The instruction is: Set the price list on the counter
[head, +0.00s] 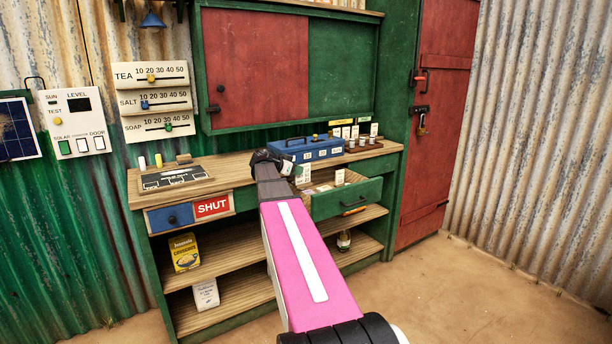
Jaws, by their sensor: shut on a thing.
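The wooden counter (226,165) runs along the wall under a closed cabinet. My gripper (274,160) is at the counter's front edge, just left of the open green drawer (345,202). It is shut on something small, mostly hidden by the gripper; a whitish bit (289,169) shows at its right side. I cannot tell whether that is the price list. A dark slate-like board (172,179) lies flat on the counter's left part. A white board with TEA, SALT and SOAP sliders (155,102) hangs on the wall.
A blue box (307,148) with white tags stands at the counter's back, beside a wooden rack (363,148) with cards. The drawer juts out, holding small white cards (340,177). The floor at right is clear.

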